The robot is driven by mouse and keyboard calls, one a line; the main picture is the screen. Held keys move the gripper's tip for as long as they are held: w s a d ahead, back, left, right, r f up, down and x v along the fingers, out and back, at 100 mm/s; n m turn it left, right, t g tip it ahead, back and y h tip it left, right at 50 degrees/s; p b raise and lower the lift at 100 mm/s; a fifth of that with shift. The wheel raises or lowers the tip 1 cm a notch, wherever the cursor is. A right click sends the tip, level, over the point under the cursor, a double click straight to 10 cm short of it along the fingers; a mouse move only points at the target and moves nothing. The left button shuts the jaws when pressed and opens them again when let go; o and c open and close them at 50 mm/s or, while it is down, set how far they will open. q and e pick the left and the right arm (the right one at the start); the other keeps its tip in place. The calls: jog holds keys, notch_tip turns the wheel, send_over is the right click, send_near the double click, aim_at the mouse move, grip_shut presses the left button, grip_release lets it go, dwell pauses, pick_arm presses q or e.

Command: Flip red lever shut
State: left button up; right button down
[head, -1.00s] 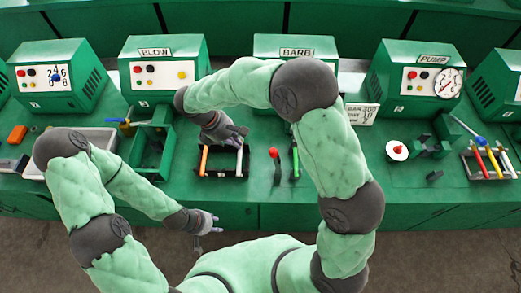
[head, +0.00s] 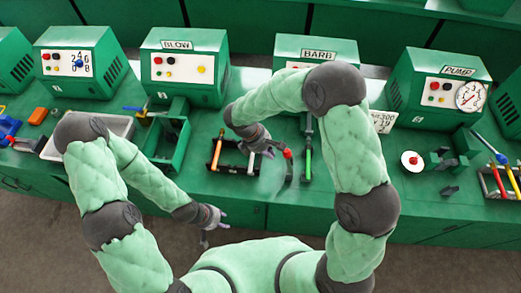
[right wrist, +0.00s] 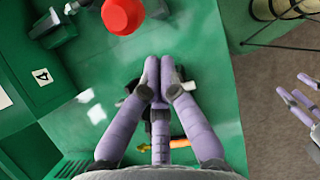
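The red lever (head: 287,154) has a red grip on a dark stem and stands on the green bench, left of a green-handled lever (head: 308,164). My right gripper (head: 269,151) is just left of the red grip in the head view. In the right wrist view a red rounded knob (right wrist: 122,15), apparently the lever's, lies beyond the fingertips, with a visible gap. The purple fingers of my right gripper (right wrist: 160,68) are together with nothing seen between them. My left gripper (head: 213,228) is open and empty in front of the bench; its spread fingers show at right in the wrist view (right wrist: 300,100).
A dark tray (head: 236,173) with orange and white sticks sits left of the lever. A green open box (head: 168,145) stands further left. A red button on a white disc (head: 412,160) is to the right. Green cabinets (head: 316,50) line the back.

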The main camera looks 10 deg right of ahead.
jog(key=shift+s+d+r, duration=0.15)
jog(key=shift+d, duration=0.75)
jog(key=shift+d+r, duration=0.1)
jog(key=shift+r, duration=0.05)
jog(key=shift+s+d+r+y, duration=0.1)
jog(key=shift+s+d+y, duration=0.05)
jog(key=shift+d+y, duration=0.15)
